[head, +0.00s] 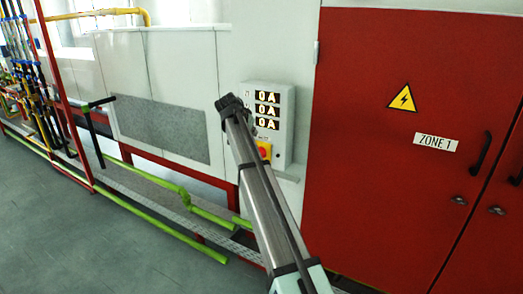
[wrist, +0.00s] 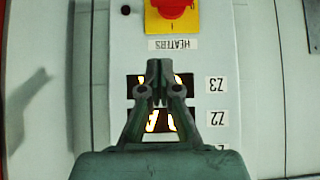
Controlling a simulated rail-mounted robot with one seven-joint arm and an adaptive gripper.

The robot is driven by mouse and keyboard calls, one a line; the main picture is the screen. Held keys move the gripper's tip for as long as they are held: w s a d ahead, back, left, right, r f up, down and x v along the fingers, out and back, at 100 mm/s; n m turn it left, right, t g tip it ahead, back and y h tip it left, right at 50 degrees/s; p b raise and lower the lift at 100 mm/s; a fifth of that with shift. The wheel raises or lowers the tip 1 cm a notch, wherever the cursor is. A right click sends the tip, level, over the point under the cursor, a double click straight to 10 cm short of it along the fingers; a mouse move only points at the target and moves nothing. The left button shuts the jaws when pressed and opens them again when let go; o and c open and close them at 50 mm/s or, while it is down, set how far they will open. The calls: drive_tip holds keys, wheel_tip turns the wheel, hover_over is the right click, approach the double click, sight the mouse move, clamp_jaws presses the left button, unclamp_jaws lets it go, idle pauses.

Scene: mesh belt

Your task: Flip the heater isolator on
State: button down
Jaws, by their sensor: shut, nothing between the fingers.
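The heater isolator is a red rotary knob on a yellow plate (head: 264,150), low on a pale control box (head: 286,140). In the wrist view the isolator (wrist: 172,8) is at the top edge, partly cut off, with an upside-down "HEATERS" label (wrist: 173,44) below it. The angle of its handle cannot be told. My gripper (head: 228,101) is shut and empty, in front of the box's left side in the head view. In the wrist view my gripper (wrist: 161,68) overlaps the lit displays (wrist: 130,88), apart from the isolator in the picture.
Red double doors (head: 365,140) with a warning triangle (head: 402,97) and a "ZONE 1" sign (head: 436,142) stand to the right. Green pipes (head: 170,190) run low along the left. Open grey floor (head: 70,240) lies at the front left.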

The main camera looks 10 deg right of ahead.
drive_tip(key=p, duration=0.3)
hover_over(264, 152)
drive_tip(key=s+a, duration=0.1)
drive_tip(key=s, duration=0.1)
wheel_tip(264, 152, down, 7)
drive_tip(key=shift+w+a, duration=0.15)
wheel_tip(264, 152, down, 2)
drive_tip(key=shift+f, duration=1.05)
drive_tip(key=shift+s+a+f, duration=0.15)
drive_tip(key=shift+s+a, duration=0.05)
